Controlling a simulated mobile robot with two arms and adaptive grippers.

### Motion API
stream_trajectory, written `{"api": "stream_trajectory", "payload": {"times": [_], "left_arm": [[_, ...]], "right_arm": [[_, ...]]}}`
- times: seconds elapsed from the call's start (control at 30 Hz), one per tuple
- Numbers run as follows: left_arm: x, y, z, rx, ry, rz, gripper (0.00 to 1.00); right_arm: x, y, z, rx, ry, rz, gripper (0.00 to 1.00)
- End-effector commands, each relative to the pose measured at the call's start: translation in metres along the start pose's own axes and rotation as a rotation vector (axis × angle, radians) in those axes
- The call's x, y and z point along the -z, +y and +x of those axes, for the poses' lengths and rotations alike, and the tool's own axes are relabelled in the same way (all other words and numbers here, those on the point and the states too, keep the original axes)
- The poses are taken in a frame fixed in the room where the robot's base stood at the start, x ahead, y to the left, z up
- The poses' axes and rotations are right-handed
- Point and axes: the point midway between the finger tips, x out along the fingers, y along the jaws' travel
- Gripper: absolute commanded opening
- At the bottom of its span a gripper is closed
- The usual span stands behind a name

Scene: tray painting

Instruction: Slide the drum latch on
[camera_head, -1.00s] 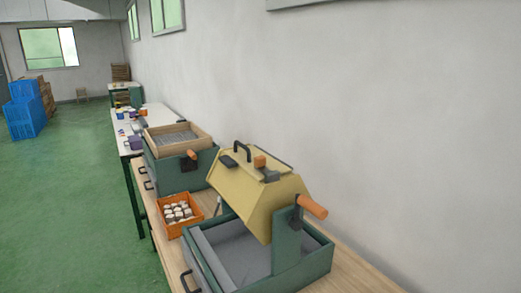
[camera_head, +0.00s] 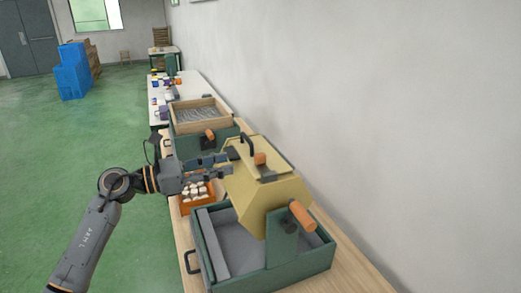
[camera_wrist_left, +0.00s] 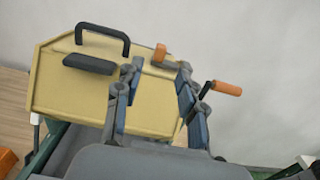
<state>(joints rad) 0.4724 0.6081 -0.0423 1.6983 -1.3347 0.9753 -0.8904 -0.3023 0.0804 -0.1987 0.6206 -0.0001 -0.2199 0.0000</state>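The yellow faceted drum (camera_head: 262,200) hangs over a green-walled bin, and shows large in the left wrist view (camera_wrist_left: 75,100). Its lid carries a black arched handle (camera_head: 247,143). The drum latch, an orange knob (camera_head: 260,158) on a dark slider, sits on the lid's edge; the knob also shows in the left wrist view (camera_wrist_left: 160,53). My left gripper (camera_head: 229,164) is open and empty, at the drum's left side with its fingertips pointing toward the latch. In the left wrist view the latch lies between and just beyond the fingertips (camera_wrist_left: 157,72). My right gripper is not in view.
An orange crank handle (camera_head: 301,216) sticks out at the drum's near end. An orange crate (camera_head: 207,203) of pale pieces stands beneath my left gripper. A wooden tray (camera_head: 199,115) on a green box stands behind. A wall bounds the right; green floor is open left.

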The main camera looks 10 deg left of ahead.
Motion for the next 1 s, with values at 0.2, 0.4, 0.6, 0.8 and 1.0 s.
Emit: {"api": "stream_trajectory", "payload": {"times": [0.2,0.4,0.6,0.8,1.0], "left_arm": [[-0.007,-0.002,0.050,0.004,-0.004,-0.004,0.40],[-0.004,-0.001,0.083,0.002,-0.004,-0.006,0.40],[-0.002,0.000,0.097,0.001,-0.002,-0.003,0.40],[0.000,-0.001,0.099,0.001,-0.002,-0.003,0.40],[0.000,-0.001,0.099,0.001,-0.002,-0.004,0.19]], "right_arm": [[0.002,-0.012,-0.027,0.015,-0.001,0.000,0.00],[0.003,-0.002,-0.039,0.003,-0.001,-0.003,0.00],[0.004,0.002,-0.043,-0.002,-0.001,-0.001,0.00],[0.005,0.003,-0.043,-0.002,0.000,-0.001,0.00],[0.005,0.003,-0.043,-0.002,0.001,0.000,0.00]]}}
